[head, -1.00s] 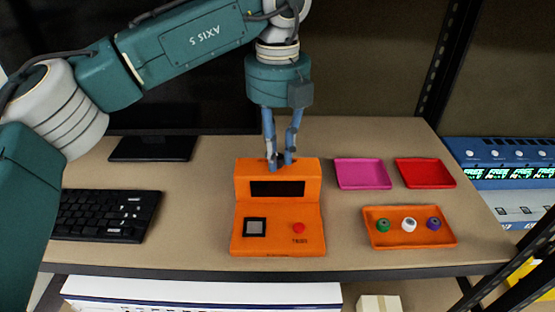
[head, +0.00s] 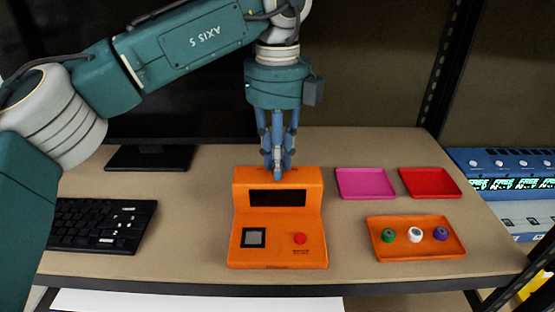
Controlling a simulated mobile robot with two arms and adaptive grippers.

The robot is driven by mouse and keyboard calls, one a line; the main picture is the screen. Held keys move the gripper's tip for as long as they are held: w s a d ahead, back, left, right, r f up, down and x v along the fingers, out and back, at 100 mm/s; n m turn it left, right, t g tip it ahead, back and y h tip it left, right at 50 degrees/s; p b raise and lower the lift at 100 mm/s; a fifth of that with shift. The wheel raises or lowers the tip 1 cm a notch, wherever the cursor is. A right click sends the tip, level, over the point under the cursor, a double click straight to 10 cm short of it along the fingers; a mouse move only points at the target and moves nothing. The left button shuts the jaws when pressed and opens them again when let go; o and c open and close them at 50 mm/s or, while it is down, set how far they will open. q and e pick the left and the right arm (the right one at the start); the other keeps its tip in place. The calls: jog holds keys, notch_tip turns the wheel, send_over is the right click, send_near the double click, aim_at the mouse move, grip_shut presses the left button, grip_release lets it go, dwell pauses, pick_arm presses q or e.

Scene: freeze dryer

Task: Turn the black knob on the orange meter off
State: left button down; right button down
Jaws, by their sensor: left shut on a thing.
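The orange meter (head: 278,222) stands near the front of the table, with a dark display, a grey square panel at its lower left and a red button (head: 299,238) at its lower right. My left gripper (head: 277,174) points down at the top rear of the meter, its fingers closed together. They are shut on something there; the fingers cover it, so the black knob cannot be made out. My right gripper is not in view.
A pink tray (head: 365,171) and a red tray (head: 430,170) lie right of the meter. An orange tray (head: 375,220) holds a green, a white and a purple piece. A black keyboard (head: 78,222) and a monitor stand are on the left.

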pick_arm(q)
jog(key=shift+w+r, duration=0.1)
jog(key=shift+r, duration=0.05)
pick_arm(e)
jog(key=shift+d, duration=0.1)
pick_arm(q)
jog(key=c, duration=1.6)
grip_release()
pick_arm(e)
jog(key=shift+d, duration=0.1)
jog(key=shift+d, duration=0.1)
pick_arm(q)
notch_tip(320, 180, up, 7)
jog(key=shift+r, duration=0.2)
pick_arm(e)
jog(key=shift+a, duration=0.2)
